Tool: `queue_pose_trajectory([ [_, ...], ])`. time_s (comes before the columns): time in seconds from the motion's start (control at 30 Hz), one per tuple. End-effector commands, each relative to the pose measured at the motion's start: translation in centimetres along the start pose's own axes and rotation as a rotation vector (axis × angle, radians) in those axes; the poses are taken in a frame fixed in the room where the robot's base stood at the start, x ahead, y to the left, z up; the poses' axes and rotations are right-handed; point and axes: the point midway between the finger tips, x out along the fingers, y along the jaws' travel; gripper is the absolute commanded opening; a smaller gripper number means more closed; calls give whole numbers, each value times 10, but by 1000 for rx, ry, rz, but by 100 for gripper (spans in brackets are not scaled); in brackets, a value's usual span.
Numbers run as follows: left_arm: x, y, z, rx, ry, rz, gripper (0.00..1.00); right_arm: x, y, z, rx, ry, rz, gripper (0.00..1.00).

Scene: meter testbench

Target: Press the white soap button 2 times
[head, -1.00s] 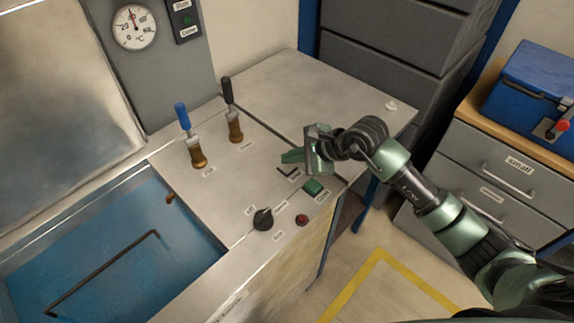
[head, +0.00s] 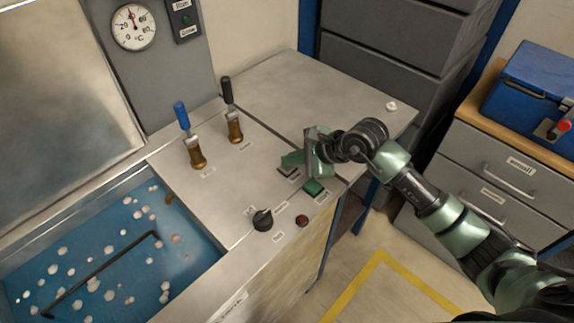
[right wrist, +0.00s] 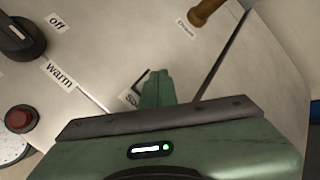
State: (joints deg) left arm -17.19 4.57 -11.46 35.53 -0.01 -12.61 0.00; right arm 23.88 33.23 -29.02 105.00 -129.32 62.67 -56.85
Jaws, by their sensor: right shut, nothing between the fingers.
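The soap button (head: 287,171) is on the steel worktop, left of the green button. Only its dark edge shows clearly, because my right gripper's fingers cover most of it. My right gripper (head: 292,159) is shut and empty, with its fingertips over the button. I cannot tell whether they touch it. In the right wrist view the shut green fingers (right wrist: 157,75) hide part of the soap label (right wrist: 130,98). White foam blobs (head: 93,285) are scattered over the blue basin (head: 40,255). My left gripper is not in view.
A green button (head: 314,187), a red button (head: 302,221) and a black knob (head: 262,219) are near the front edge. Two brass valves with blue (head: 181,115) and black (head: 228,90) levers stand behind. A small white knob (head: 391,105) is at the far right corner. The back worktop is clear.

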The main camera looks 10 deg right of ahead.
Motion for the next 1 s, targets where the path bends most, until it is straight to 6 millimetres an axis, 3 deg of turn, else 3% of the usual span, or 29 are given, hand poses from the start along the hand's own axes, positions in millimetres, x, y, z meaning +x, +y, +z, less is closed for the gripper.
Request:
queue_pose_trajectory([
  [1.0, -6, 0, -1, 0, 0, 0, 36, -10, -7, 7, 0, 1, 2, 0],
])
